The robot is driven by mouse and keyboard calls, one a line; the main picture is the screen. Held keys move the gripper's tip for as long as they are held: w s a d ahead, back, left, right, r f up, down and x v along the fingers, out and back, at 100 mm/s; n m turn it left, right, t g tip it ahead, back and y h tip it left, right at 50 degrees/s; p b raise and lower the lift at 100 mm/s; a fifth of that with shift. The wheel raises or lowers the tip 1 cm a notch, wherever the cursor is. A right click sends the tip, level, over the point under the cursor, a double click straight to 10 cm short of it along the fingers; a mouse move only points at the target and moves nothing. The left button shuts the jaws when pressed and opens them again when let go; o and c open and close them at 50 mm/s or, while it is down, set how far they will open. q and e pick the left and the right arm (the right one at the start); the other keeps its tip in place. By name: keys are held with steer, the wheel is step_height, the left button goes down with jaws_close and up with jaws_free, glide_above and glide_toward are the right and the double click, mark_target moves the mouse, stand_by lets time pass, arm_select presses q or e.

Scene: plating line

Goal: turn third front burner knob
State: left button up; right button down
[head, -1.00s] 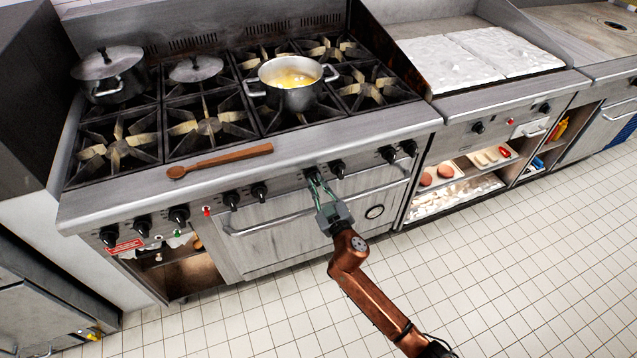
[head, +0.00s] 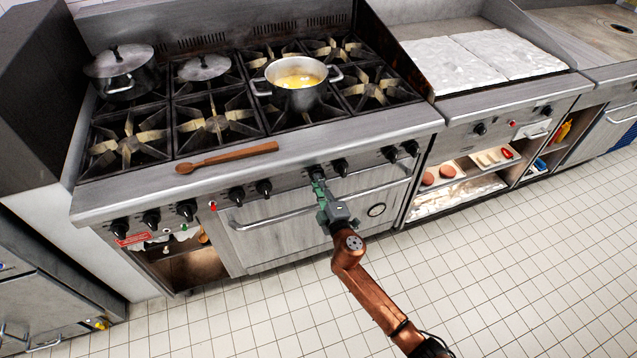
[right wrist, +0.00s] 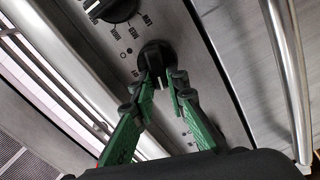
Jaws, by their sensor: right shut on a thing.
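A row of black knobs runs along the steel front rail of the range (head: 225,180). My right gripper (head: 318,183) reaches up to this rail and is shut on one black knob (head: 316,171), right of the middle of the row. In the right wrist view, the green fingers (right wrist: 163,88) close on both sides of the lower part of this knob (right wrist: 155,56). A pale pointer mark on it faces toward the gripper. The fingertips partly hide the knob. My left gripper is not in view.
Another knob (head: 341,167) sits close on the right, and a pair sits to the left. The oven handle (head: 262,219) runs below. A wooden spoon (head: 228,158) lies on the front ledge. A pot with yellow contents (head: 297,91) stands on a burner. The floor is clear.

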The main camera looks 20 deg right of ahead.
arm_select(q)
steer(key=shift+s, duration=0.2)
arm_select(e)
steer(key=shift+f+n, duration=0.15)
steer(key=shift+n, duration=0.45)
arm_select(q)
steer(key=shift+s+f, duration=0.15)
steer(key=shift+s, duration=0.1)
arm_select(e)
steer(key=c, duration=1.9)
jaws_free()
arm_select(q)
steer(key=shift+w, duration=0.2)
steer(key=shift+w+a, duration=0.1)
arm_select(e)
steer(key=shift+s, duration=0.1)
steer(key=s, duration=1.1)
steer(key=shift+s+d, duration=0.15)
steer(key=shift+s, duration=0.25)
